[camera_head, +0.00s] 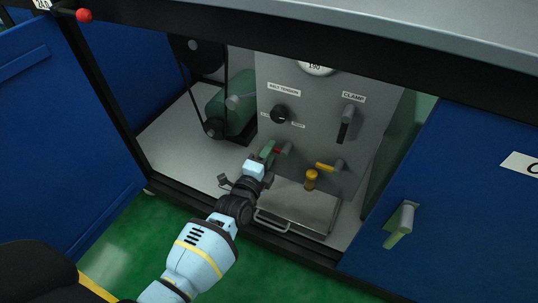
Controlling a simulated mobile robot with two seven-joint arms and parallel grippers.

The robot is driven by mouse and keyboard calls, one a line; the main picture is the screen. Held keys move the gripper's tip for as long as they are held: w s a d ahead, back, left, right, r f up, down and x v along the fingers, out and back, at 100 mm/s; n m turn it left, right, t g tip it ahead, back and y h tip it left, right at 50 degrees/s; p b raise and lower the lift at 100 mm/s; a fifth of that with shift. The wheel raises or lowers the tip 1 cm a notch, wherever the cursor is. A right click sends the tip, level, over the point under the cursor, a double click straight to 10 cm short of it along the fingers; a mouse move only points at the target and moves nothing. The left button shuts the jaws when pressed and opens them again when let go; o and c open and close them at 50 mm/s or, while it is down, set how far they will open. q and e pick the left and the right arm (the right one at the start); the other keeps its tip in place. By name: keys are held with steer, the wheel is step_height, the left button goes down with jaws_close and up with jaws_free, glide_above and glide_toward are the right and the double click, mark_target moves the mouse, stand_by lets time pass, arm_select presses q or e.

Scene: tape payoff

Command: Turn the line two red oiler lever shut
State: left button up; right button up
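A yellow lever (325,167) on a similar valve body sits to the right, also roughly level. No line number is readable near either lever. My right gripper is not in view.
A belt tension knob (279,114) and a clamp handle (347,122) are above on the panel. A green motor (236,103) and belt stand left. Blue doors (455,190) flank the opening.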

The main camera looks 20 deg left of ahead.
arm_select(q)
steer(key=shift+c, duration=0.2)
steer(key=c, duration=0.7)
jaws_close()
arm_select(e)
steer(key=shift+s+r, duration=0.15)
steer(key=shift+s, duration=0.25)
arm_select(q)
steer(key=shift+f+n, duration=0.1)
steer(key=shift+n, duration=0.2)
steer(key=shift+s+d+f+n, duration=0.1)
steer(key=shift+d+f+n, duration=0.5)
steer(key=shift+n, duration=2.25)
steer(key=shift+w+d+f+n, duration=0.1)
steer(key=shift+d+f+n, duration=0.5)
steer(key=shift+n, duration=2.3)
steer(key=shift+s+d+f+n, duration=0.1)
steer(key=shift+d+f+n, duration=0.5)
steer(key=shift+n, duration=2.25)
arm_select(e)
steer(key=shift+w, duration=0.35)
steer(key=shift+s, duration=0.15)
